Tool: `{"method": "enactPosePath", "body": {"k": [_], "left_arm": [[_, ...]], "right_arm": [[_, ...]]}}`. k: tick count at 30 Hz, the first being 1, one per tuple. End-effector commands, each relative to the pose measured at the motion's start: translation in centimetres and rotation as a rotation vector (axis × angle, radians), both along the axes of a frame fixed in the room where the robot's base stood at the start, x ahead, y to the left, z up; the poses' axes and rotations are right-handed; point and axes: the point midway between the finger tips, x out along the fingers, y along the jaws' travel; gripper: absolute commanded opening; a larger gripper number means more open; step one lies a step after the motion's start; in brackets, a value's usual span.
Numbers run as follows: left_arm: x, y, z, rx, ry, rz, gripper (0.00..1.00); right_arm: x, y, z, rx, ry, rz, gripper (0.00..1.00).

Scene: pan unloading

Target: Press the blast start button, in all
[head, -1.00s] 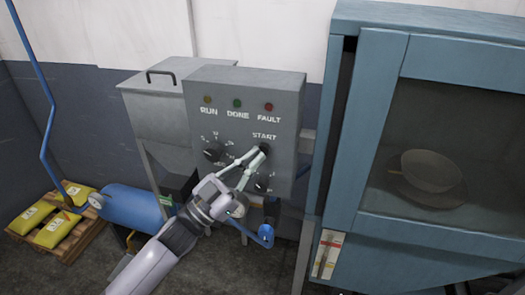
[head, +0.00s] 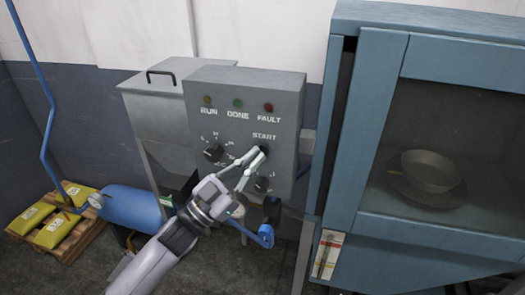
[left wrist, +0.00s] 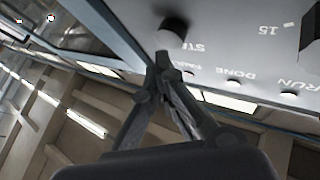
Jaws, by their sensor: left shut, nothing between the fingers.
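The grey control box (head: 290,100) faces me, with RUN, DONE and FAULT lamps along its top. The black start button (head: 265,150) sits under the START label at the right. My left gripper (head: 257,152) is shut and empty, its fingertips right at the button's lower left edge. In the left wrist view the round button (left wrist: 172,30) stands out from the panel just above the fingertips (left wrist: 164,60). I cannot tell whether they touch it. My right gripper is not in view.
Two dials, one left (head: 213,152) and one lower right (head: 262,184), flank the gripper. A blue cabinet (head: 345,150) stands close on the right, with a pan (head: 430,172) behind its window. A grey hopper (head: 165,105) and a blue tank (head: 130,205) are at left.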

Motion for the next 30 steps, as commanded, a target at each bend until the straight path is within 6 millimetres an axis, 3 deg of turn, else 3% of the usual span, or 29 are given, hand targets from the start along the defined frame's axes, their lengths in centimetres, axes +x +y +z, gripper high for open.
{"method": "enactPosePath", "body": {"k": [30], "left_arm": [[1.2, -0.4, 0.0, -0.001, -0.001, 0.0, 0.0]], "right_arm": [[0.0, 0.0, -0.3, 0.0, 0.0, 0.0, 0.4]]}}
